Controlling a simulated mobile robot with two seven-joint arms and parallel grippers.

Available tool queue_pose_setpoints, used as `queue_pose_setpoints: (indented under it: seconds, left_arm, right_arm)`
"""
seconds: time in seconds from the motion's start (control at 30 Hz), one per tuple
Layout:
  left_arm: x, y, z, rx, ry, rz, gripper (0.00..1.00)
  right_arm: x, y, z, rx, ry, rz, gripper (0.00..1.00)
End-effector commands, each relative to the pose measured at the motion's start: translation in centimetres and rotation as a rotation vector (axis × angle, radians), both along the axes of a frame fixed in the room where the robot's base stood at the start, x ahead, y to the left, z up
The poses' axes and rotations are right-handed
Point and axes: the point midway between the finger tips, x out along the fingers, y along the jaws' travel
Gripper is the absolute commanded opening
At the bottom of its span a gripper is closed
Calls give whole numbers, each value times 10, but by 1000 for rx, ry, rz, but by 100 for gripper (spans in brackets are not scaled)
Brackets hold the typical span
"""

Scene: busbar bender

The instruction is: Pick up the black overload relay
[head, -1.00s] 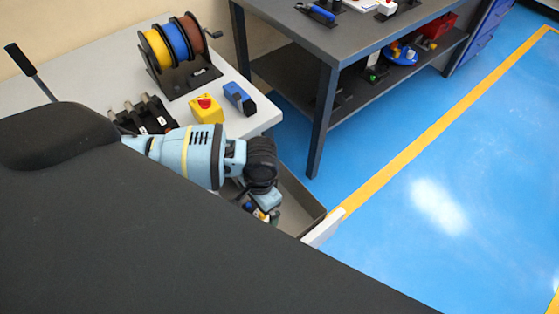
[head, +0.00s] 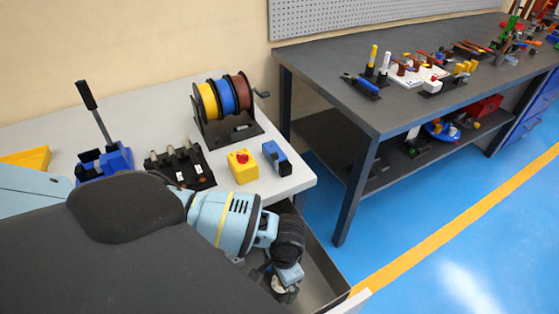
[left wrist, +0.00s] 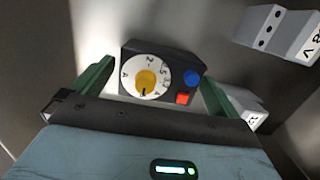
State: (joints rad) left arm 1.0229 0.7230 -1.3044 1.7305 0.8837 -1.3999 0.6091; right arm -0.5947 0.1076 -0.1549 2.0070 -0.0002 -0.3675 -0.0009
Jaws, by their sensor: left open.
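The black overload relay (left wrist: 185,77) shows in the left wrist view, with a white dial, a yellow knob, a blue button and a red button. It lies on the grey floor of the open drawer (head: 318,262). My left gripper (left wrist: 150,82) is open, its green fingers on either side of the relay, apparently not closed on it. In the head view my left gripper (head: 284,288) reaches down into the drawer, and its wrist hides the relay. My right gripper is not in view.
Light grey terminal blocks (left wrist: 275,32) lie in the drawer beside the relay; another is partly hidden behind the right finger. The drawer walls stand close around. On the light table (head: 290,185) above are a yellow emergency-stop box (head: 243,168) and a wire spool rack (head: 224,110).

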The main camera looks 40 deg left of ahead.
Motion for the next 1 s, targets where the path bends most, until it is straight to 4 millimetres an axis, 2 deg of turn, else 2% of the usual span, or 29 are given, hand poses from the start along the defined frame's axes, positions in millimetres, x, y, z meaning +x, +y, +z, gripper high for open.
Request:
queue_pose_setpoints:
  seconds: [0.03, 0.17, 0.47, 0.8, 1.0]
  left_arm:
    - [-1, 1, -9, 1, 3, -1, 100]
    - [-3, 1, -22, -1, 1, -1, 100]
    - [-2, 1, -24, -1, -2, -1, 100]
    - [-2, 1, -24, 0, -1, -1, 56]
    - [-2, 1, -23, -1, -2, -1, 54]
  right_arm:
    - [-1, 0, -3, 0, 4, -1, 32]
    - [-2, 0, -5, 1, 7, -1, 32]
    - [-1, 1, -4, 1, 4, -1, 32]
    - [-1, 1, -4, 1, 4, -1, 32]
    - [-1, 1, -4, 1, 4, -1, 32]
